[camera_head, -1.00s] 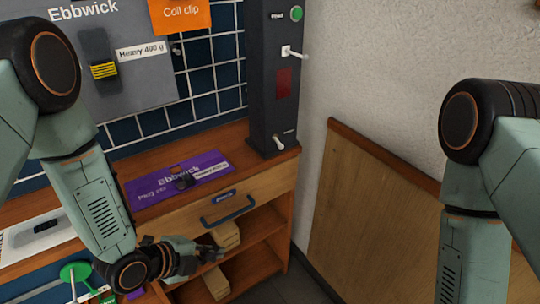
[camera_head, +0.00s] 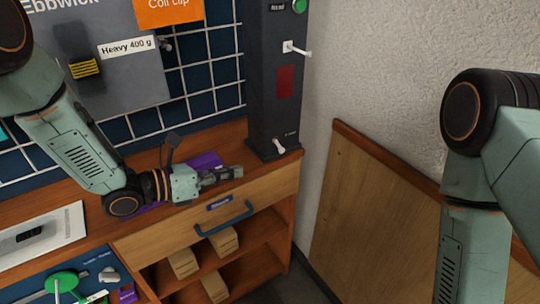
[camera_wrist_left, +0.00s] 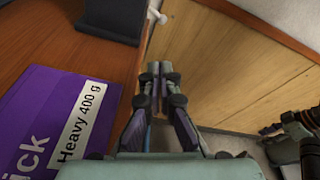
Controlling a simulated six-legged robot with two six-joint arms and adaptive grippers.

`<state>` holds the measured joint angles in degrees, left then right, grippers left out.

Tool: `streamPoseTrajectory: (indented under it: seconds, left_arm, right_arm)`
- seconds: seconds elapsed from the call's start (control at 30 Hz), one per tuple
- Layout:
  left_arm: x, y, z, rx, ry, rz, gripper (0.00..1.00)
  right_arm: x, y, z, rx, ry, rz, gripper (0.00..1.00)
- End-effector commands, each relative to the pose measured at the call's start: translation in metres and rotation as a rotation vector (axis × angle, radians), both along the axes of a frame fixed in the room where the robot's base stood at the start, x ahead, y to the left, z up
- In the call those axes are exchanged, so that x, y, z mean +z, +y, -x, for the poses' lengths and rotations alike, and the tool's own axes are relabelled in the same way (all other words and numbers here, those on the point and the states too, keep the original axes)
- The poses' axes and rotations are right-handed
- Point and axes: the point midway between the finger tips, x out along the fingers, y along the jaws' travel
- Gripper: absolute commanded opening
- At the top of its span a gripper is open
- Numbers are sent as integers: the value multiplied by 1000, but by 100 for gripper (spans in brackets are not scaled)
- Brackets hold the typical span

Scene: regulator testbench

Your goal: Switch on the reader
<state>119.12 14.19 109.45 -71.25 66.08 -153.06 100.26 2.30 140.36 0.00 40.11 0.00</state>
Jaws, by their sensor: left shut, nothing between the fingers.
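The reader is a tall dark column (camera_head: 273,100) at the back right of the bench. It has a green button (camera_head: 299,6) at the top, a white lever (camera_head: 297,48), a dark red panel (camera_head: 284,82) and a low white toggle (camera_head: 279,146). Its base (camera_wrist_left: 112,15) and the toggle (camera_wrist_left: 157,16) also show in the left wrist view. My left gripper (camera_head: 236,173) is shut and empty over the bench's front edge, left of and nearer than the toggle, apart from it. Its fingers (camera_wrist_left: 162,72) show together in the wrist view.
A purple mat (camera_wrist_left: 62,125) with a "Heavy 400 g" label lies under my left arm. A drawer with a blue handle (camera_head: 223,218) is below the bench top. A wooden panel (camera_head: 375,210) leans along the wall at right. A grey board (camera_head: 95,65) hangs at left.

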Motion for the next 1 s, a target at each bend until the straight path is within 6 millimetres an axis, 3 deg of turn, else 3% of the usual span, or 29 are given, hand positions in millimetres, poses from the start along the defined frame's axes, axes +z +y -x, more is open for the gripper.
streamPoseTrajectory:
  seconds: [0.2, 0.67, 1.0]
  left_arm:
    - [9, -1, 0, -44, -91, -34, 0]
    - [7, -3, 0, -48, -96, -37, 0]
    - [-5, -41, -24, -52, -96, -40, 0]
  right_arm:
    - [0, 0, 0, 0, -1, 0, 40]
    - [-2, 0, 0, 0, 0, 0, 40]
    - [-14, 0, 0, 0, 0, 0, 40]
